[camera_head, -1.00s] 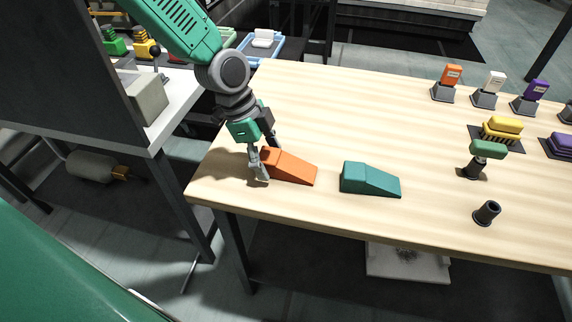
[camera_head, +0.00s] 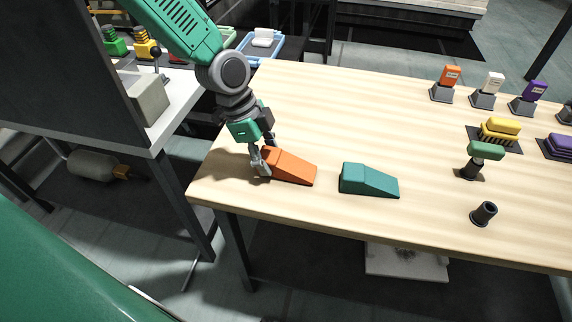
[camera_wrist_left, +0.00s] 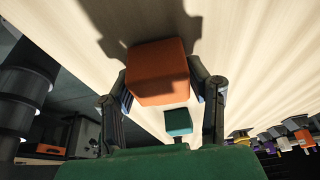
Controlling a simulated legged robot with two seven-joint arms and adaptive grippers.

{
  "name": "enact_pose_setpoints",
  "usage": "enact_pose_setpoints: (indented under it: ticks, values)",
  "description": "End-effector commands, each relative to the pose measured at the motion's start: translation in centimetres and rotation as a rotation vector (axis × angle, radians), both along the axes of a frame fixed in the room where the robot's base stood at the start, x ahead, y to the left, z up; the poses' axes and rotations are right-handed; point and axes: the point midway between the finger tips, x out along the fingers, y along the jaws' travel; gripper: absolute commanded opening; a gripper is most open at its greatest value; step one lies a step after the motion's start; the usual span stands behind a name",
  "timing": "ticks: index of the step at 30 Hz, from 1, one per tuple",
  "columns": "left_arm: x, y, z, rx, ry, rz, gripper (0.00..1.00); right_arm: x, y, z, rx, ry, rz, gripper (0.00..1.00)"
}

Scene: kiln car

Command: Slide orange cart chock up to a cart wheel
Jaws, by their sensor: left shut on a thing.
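The orange chock (camera_head: 291,167) is a wedge near the left end of the wooden table, its tall end to the left and its slope falling to the right. My left gripper (camera_head: 264,160) is shut on its tall end. In the left wrist view the orange chock (camera_wrist_left: 157,73) sits between the two fingers of the left gripper (camera_wrist_left: 162,88). A teal wedge (camera_head: 368,181) lies on the table just right of the orange chock, apart from it. No cart wheel can be made out in these views. My right gripper is not in view.
The wooden table (camera_head: 330,105) is clear behind both wedges. On its right stand a green-topped post (camera_head: 485,152), a short black tube (camera_head: 484,213), a yellow brush-like block (camera_head: 500,128) and several tagged stands. A grey panel (camera_head: 60,70) and white bench are at left.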

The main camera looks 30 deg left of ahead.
Motion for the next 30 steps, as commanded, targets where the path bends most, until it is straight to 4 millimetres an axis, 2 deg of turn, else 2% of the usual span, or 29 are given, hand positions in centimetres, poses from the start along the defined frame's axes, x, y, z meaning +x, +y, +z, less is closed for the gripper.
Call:
enact_pose_setpoints:
  ticks: [24,30]
  values:
    - [0.0,0.0,4.4,-0.001,-0.001,0.000,0.09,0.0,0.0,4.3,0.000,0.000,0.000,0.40]
    - [0.0,0.0,4.6,-0.001,-0.001,0.000,0.09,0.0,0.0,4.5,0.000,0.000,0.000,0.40]
